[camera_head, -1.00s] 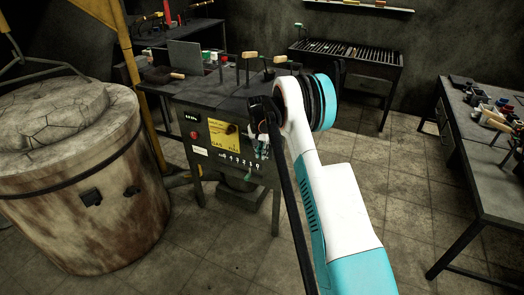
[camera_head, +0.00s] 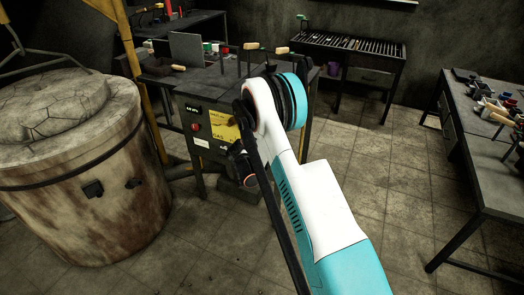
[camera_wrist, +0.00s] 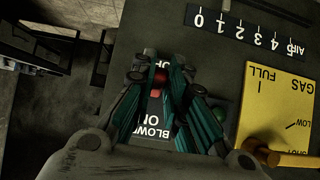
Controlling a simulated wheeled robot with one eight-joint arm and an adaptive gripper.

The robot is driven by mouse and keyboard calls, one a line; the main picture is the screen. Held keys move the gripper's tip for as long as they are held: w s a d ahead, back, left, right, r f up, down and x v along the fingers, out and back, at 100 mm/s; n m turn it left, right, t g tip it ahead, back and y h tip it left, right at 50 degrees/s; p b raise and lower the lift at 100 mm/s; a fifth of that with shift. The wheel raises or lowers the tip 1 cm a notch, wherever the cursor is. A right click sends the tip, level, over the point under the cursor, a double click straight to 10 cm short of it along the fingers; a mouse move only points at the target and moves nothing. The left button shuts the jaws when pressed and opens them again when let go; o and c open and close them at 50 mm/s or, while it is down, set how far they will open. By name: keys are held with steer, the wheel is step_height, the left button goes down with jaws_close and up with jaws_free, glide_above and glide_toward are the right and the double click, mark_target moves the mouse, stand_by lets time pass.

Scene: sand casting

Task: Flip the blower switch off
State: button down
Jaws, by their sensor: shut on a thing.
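The blower switch (camera_wrist: 156,92), with a small red part, is in the middle of the wrist view on the dark control panel. Its label (camera_wrist: 152,128) reads upside down, with "BLOWER ON" below the switch and an "OFF" mark, partly covered, above. The teal fingers of my gripper (camera_wrist: 162,82) are closed in on both sides of the switch and hide much of it. In the head view the control panel (camera_head: 205,153) is on the front of the dark bench, and my arm hides the switch and most of my gripper.
Beside the switch are a yellow gas plate (camera_wrist: 275,105) with a brass lever (camera_wrist: 268,155) and an air scale (camera_wrist: 246,30). A large furnace drum (camera_head: 85,210) stands left of the bench. Another table (camera_head: 490,155) is at the right, with open floor (camera_head: 375,180) between.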

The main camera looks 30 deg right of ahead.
steer(key=shift+f+h, duration=0.2)
steer(key=shift+h, duration=0.1)
stand_by(0.4)
steer(key=c, duration=1.6)
jaws_free()
steer(key=v, duration=1.2)
steer(key=shift+s, duration=0.1)
